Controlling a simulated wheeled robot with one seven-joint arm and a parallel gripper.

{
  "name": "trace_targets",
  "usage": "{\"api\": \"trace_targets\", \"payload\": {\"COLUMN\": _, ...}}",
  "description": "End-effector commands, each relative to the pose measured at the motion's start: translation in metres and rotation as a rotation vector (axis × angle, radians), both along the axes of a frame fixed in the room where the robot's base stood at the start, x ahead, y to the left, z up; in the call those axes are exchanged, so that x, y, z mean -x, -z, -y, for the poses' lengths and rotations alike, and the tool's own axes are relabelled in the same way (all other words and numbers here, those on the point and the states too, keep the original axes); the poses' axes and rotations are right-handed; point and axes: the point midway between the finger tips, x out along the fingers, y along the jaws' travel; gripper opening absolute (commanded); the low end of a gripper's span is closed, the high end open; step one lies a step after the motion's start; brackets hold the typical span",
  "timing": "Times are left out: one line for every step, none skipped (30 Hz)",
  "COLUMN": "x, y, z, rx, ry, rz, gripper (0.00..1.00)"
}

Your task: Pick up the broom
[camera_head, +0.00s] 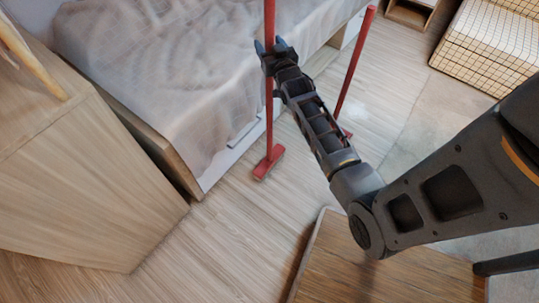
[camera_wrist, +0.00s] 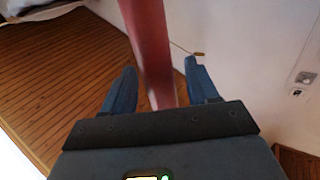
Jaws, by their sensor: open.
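A red broom (camera_head: 268,163) stands nearly upright on the floor beside the bed, its block-shaped head down and its pole rising past the top of the head view. My gripper (camera_head: 269,45) is at the pole, high above the floor, with its fingers open. In the wrist view the red pole (camera_wrist: 148,35) runs between the two open fingers of my gripper (camera_wrist: 159,68), with gaps at both sides. A second red pole (camera_head: 355,62) leans to the right behind my arm. Its foot is mostly hidden, so I cannot tell what kind of tool it is.
A bed with a pale cover (camera_head: 170,65) is behind the broom. A wooden cabinet (camera_head: 75,185) stands at left, and a wooden top (camera_head: 385,275) is at the bottom right. A checked cushioned seat (camera_head: 490,45) is at the upper right. Wood floor (camera_head: 225,240) is clear in front.

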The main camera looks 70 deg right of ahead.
Motion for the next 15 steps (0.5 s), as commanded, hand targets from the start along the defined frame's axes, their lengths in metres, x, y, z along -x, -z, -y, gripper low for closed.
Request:
{"api": "trace_targets", "payload": {"x": 0.0001, "y": 0.0004, "z": -0.0001, "rx": 0.0, "ry": 0.0, "rz": 0.0, "gripper": 0.59}}
{"api": "trace_targets", "payload": {"x": 0.0001, "y": 0.0004, "z": -0.0001, "rx": 0.0, "ry": 0.0, "rz": 0.0, "gripper": 0.59}}
{"api": "trace_targets", "payload": {"x": 0.0001, "y": 0.0004, "z": -0.0003, "rx": 0.0, "ry": 0.0, "rz": 0.0, "gripper": 0.59}}
{"api": "trace_targets", "payload": {"x": 0.0001, "y": 0.0004, "z": -0.0003, "rx": 0.0, "ry": 0.0, "rz": 0.0, "gripper": 0.58}}
{"api": "trace_targets", "payload": {"x": 0.0001, "y": 0.0004, "z": -0.0003, "rx": 0.0, "ry": 0.0, "rz": 0.0, "gripper": 0.55}}
{"api": "trace_targets", "payload": {"x": 0.0002, "y": 0.0004, "z": -0.0004, "rx": 0.0, "ry": 0.0, "rz": 0.0, "gripper": 0.51}}
{"api": "trace_targets", "payload": {"x": 0.0001, "y": 0.0005, "z": -0.0004, "rx": 0.0, "ry": 0.0, "rz": 0.0, "gripper": 0.48}}
{"api": "trace_targets", "payload": {"x": 0.0002, "y": 0.0005, "z": -0.0005, "rx": 0.0, "ry": 0.0, "rz": 0.0, "gripper": 0.46}}
{"api": "trace_targets", "payload": {"x": 0.0002, "y": 0.0005, "z": -0.0005, "rx": 0.0, "ry": 0.0, "rz": 0.0, "gripper": 0.42}}
{"api": "trace_targets", "payload": {"x": 0.0002, "y": 0.0005, "z": -0.0005, "rx": 0.0, "ry": 0.0, "rz": 0.0, "gripper": 0.39}}
{"api": "trace_targets", "payload": {"x": 0.0002, "y": 0.0005, "z": -0.0005, "rx": -0.001, "ry": 0.0, "rz": -0.001, "gripper": 0.36}}
{"api": "trace_targets", "payload": {"x": 0.0002, "y": 0.0005, "z": -0.0005, "rx": -0.001, "ry": 0.0, "rz": -0.001, "gripper": 0.32}}
{"api": "trace_targets", "payload": {"x": 0.0002, "y": 0.0005, "z": -0.0005, "rx": 0.0, "ry": -0.001, "rz": 0.0, "gripper": 0.29}}
{"api": "trace_targets", "payload": {"x": 0.0002, "y": 0.0005, "z": -0.0005, "rx": -0.001, "ry": -0.001, "rz": -0.001, "gripper": 0.26}}
{"api": "trace_targets", "payload": {"x": 0.0001, "y": 0.0005, "z": -0.0006, "rx": -0.001, "ry": -0.001, "rz": -0.001, "gripper": 0.23}}
